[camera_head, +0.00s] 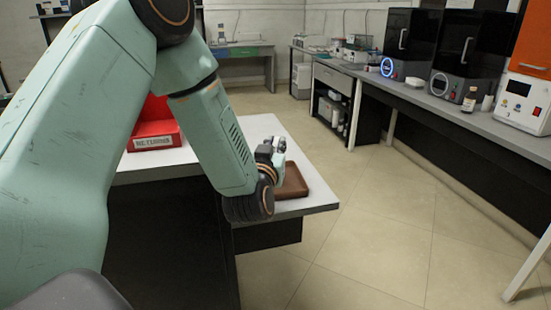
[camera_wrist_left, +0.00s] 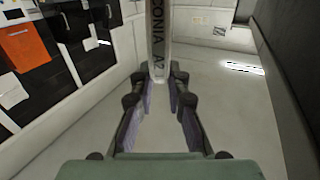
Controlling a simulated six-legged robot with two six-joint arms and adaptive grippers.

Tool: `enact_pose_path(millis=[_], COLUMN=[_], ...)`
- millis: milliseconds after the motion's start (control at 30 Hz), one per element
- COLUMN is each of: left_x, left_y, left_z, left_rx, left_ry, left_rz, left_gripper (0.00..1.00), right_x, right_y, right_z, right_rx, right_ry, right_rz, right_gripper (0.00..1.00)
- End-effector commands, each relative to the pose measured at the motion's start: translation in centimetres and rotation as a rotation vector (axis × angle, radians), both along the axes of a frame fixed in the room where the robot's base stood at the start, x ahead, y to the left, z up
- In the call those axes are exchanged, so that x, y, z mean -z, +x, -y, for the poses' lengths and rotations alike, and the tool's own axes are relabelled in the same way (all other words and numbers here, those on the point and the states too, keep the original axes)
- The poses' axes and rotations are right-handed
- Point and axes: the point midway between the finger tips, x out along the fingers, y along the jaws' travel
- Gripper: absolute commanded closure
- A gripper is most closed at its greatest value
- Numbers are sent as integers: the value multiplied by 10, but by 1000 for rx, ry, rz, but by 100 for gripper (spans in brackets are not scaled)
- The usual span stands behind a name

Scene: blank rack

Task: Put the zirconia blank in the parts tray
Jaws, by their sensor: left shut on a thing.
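My left arm crosses the head view from the left. Its gripper (camera_head: 277,147) is small there and lies above the near white table, around the back edge of a brown tray (camera_head: 293,184). In the left wrist view, the gripper (camera_wrist_left: 158,82) is shut on the zirconia blank (camera_wrist_left: 159,38). The blank shows edge-on as a pale upright strip with dark lettering that ends in "A2". Its upper part runs out of the picture. In the head view the blank cannot be told clearly from the fingers. My right gripper is in neither view.
A red bin (camera_head: 153,136) with a white label stands on the near table (camera_head: 315,200), left of the tray and partly behind my arm. The table's right edge is close to the tray. A long bench (camera_head: 430,94) with machines runs along the right. Open tiled floor lies between.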

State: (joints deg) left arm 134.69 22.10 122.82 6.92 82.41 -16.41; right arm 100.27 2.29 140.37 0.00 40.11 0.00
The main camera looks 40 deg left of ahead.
Motion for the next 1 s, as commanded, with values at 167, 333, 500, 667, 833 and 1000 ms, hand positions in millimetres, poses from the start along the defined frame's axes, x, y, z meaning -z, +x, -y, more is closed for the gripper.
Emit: enact_pose_path(millis=[167, 333, 500, 667, 833, 1000], left_x=[26, 25, 28, 30, 30, 30], left_y=[1, 1, 1, 1, 1, 1], left_z=[1, 1, 1, 1, 1, 1], left_rx=[0, 0, 0, -1, -1, -1], left_ry=[2, 1, 0, -1, -1, -1], left_rz=[-1, 2, 1, -2, -2, -2], left_gripper=[100, 100, 100, 79, 64, 63], right_x=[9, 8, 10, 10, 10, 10], right_y=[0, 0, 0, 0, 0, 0], right_z=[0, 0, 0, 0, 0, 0], right_rx=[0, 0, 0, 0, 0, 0], right_ry=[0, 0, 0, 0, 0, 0], right_rz=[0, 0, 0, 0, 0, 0], right_gripper=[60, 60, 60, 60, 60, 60])
